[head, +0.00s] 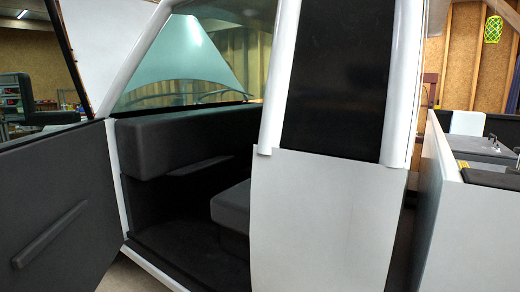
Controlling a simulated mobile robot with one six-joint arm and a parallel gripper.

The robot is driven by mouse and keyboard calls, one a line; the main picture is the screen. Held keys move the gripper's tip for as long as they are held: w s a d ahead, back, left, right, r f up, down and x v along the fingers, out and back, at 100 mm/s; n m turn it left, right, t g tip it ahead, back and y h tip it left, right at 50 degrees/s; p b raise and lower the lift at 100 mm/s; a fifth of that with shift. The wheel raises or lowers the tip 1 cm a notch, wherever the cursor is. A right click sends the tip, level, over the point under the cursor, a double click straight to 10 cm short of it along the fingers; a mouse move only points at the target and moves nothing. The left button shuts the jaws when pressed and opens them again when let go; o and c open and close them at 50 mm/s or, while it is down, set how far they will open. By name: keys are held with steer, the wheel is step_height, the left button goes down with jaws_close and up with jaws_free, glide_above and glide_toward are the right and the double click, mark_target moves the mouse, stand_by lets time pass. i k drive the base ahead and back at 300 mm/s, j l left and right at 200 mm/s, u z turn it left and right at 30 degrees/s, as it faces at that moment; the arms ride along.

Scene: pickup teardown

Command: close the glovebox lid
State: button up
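The dark dashboard (170,140) shows in the head view through the open doorway of the pickup cab. Below its right part a thin dark ledge or strip (203,166) sticks out. It may be the glovebox lid or its edge, but the dark surfaces make this hard to tell. I cannot tell whether the lid is open or shut. The right end of the dashboard is hidden behind the cab's pillar. My gripper is not in view.
The open door (60,205) stands at the left. A grey seat (232,208) sits inside, above a dark floor (185,245). The white side panel (325,220) and a white pillar (278,80) block the right. The truck bed (465,215) is at far right.

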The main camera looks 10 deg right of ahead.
mark_target(187, 171)
steer(key=i+j, duration=0.25)
steer(key=i, duration=0.25)
steer(key=i+j, duration=0.3)
steer(key=i, duration=0.2)
steer(key=i+j, duration=0.25)
steer(key=i, duration=0.25)
steer(key=i+j, duration=0.3)
steer(key=i, duration=0.2)
steer(key=i+j, duration=0.25)
steer(key=i, duration=0.25)
steer(key=i+j+u, duration=0.1)
steer(key=i+j, duration=0.2)
steer(key=i, duration=0.2)
